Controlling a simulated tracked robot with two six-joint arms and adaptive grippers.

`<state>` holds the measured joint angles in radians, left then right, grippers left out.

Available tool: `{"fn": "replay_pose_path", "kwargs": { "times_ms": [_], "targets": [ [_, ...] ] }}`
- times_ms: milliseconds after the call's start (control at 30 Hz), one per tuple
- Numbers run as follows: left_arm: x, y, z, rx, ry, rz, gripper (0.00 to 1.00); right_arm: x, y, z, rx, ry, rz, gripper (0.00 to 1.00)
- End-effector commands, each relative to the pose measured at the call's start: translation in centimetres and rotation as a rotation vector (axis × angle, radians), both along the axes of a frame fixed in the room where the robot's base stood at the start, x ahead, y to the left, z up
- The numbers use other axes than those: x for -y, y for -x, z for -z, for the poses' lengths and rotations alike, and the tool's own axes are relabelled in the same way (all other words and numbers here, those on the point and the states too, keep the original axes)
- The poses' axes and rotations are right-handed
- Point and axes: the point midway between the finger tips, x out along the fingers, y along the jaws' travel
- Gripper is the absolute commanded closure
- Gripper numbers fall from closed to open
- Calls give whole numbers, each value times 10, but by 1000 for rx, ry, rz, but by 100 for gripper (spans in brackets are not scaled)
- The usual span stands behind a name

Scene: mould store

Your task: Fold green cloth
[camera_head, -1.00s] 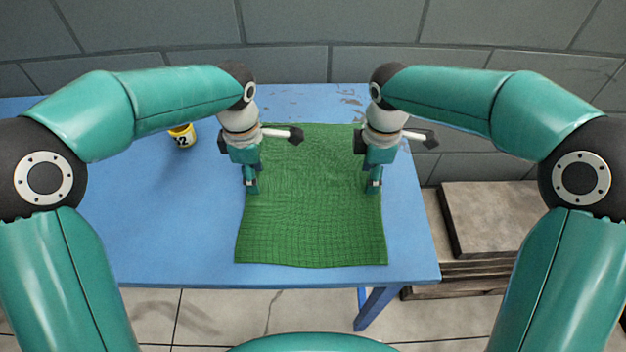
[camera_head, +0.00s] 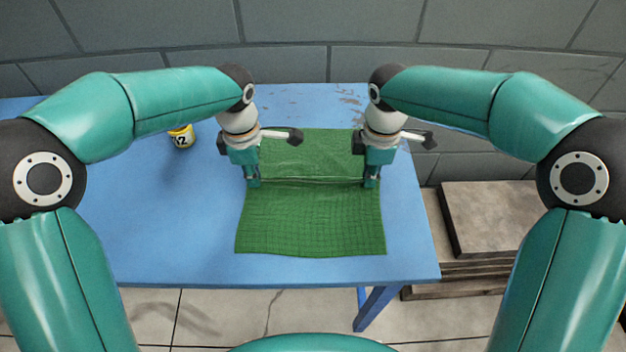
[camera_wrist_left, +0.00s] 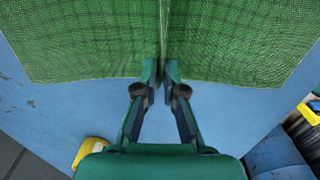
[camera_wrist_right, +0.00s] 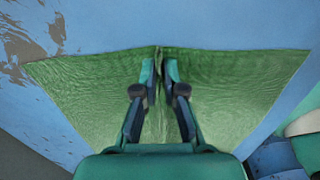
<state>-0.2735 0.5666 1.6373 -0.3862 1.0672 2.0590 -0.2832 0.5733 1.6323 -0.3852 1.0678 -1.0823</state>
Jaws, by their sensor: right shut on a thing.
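The green cloth (camera_head: 310,225) lies spread on the blue table. A raised crease runs straight across it between my two grippers. My left gripper (camera_head: 254,184) is at the left edge of the cloth, pointing down, its fingers shut on a pinch of it. In the left wrist view the cloth (camera_wrist_left: 90,45) bunches up between the fingertips (camera_wrist_left: 160,72). My right gripper (camera_head: 370,184) is at the right edge, shut on the other end of the crease. In the right wrist view the cloth (camera_wrist_right: 100,90) also rises between the fingertips (camera_wrist_right: 160,72).
The blue table (camera_head: 160,230) has free room left of the cloth and a narrow strip to its right. A yellow cup-like container (camera_head: 181,137) with dark marking stands at the back left. Brown slabs (camera_head: 495,220) are stacked right of the table. A grey wall is behind.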

Motion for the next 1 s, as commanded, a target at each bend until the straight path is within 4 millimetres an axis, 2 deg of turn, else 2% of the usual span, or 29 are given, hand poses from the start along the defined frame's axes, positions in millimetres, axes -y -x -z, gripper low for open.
{"fn": "replay_pose_path", "kwargs": {
  "times_ms": [700, 1000],
  "targets": [
    [-1, 1, 3, -6, -2, -1, 100, 0, 2, 5, -9, 3, -2, 100],
    [-1, 1, -14, -4, -1, -1, 100, 0, 1, -13, -7, 2, -2, 100]
  ]
}}
